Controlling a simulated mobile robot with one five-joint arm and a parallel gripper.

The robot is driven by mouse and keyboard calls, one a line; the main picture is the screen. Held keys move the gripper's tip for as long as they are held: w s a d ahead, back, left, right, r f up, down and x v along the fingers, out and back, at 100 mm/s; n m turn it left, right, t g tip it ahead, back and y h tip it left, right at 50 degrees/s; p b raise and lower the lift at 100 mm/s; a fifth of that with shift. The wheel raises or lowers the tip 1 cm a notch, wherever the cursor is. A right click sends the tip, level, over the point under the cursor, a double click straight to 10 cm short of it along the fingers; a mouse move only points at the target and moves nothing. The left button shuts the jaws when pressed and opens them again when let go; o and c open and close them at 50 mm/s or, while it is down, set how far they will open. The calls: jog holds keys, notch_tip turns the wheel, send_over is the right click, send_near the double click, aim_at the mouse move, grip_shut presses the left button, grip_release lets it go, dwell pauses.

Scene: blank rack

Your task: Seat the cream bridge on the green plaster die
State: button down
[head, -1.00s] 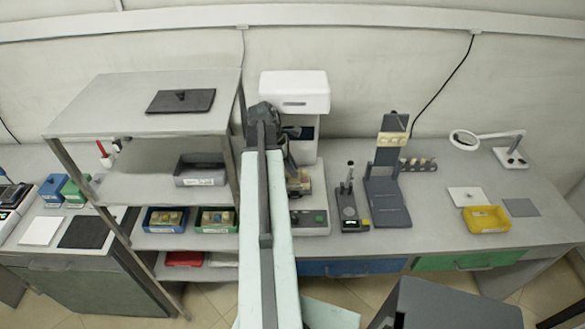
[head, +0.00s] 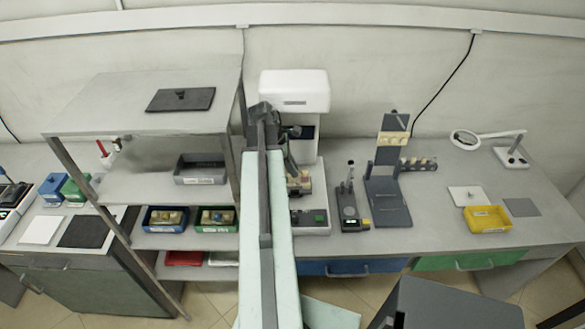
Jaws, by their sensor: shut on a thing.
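My gripper (head: 289,152) shows only in part, just right of my raised arm and in front of the white machine (head: 296,92). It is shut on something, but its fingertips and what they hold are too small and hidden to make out. A small yellowish and pinkish piece (head: 299,181) shows below it, over the grey base of the machine. I cannot tell whether it is held or resting there. I cannot pick out the cream bridge or the green plaster die for sure.
A shelf rack (head: 92,130) stands at left with a blue bin (head: 165,229) and a green bin (head: 216,230) of yellowish blocks. Right of the machine are a small dark device (head: 352,224), a tall stand (head: 388,212), a yellow bin (head: 488,226) and a magnifier lamp (head: 465,140).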

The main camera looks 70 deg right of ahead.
jog(key=shift+f+b, duration=0.95)
jog(key=shift+f, duration=0.1)
jog(key=c, duration=1.2)
grip_release()
jog(key=shift+r, duration=0.1)
jog(key=p+v, duration=0.7)
jog(key=v, duration=0.1)
jog(key=shift+s+d+p, duration=0.1)
jog(key=shift+p, duration=0.2)
